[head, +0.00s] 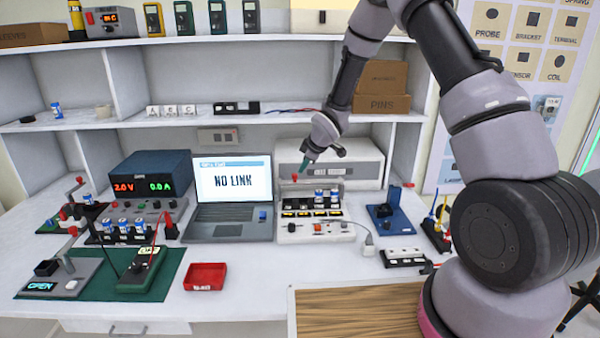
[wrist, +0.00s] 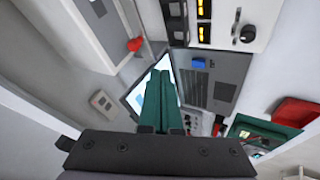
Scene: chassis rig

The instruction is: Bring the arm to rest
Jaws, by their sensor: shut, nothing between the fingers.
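My arm reaches in from the right in the head view, its end hanging over the workbench (head: 240,300). My gripper (head: 302,170) is above the back of the bench, in front of the grey box on the bench and above the white chassis unit (head: 318,228). Its green fingers are together and empty. In the wrist view the fingers (wrist: 161,85) also show shut, with the laptop behind them.
A laptop (head: 232,190) reads "NO LINK". A power supply (head: 150,182), a red tray (head: 205,277), a green meter (head: 143,270) and a blue fixture (head: 388,215) stand on the bench. Shelves with cardboard boxes (head: 382,78) are behind. A wooden surface (head: 350,312) is in front.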

